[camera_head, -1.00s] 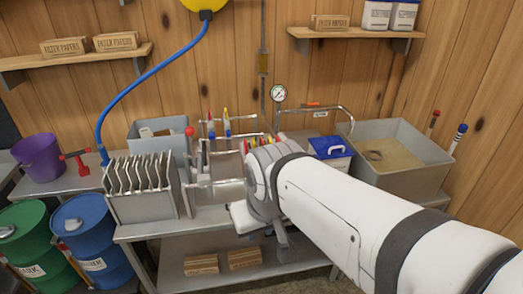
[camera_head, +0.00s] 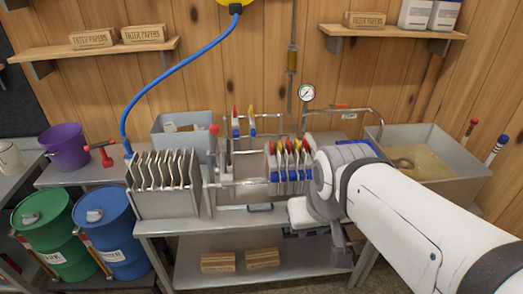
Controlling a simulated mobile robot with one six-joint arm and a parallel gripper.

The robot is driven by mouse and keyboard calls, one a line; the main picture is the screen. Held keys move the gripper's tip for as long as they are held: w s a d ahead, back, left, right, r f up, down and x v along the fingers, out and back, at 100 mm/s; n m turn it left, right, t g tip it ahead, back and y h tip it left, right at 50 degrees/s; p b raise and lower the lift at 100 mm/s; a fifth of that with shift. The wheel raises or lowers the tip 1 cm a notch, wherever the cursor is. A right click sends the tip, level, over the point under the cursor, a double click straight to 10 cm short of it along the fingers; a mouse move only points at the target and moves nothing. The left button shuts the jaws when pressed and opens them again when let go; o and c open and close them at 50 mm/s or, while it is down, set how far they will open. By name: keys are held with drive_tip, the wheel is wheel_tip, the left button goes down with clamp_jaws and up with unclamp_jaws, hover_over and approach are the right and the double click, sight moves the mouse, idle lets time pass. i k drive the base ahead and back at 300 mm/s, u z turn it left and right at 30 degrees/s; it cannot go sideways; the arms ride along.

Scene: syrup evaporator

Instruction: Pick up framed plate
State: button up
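A filter press (camera_head: 235,185) stands on the metal bench. A row of several upright plates (camera_head: 290,165) with red, yellow and blue tabs hangs at its right end. Two more plates with a red tab and a yellow-and-blue tab (camera_head: 252,122) stand upright behind the press. I cannot tell which is the framed plate. My gripper (camera_head: 310,212) is just right of the plate row, at the end of my white arm. The wrist hides most of it, so I cannot see its fingers' opening or any hold.
A rack of wavy plates (camera_head: 165,185) stands left of the press, with a grey bin (camera_head: 180,132) behind. A pressure gauge (camera_head: 307,92) and pipe rise behind. A grey basin (camera_head: 430,165) is at right. Blue (camera_head: 105,235) and green drums (camera_head: 45,235) stand at left.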

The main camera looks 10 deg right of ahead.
sight(271, 165)
drive_tip(key=i, duration=0.95)
drive_tip(key=z, duration=0.05)
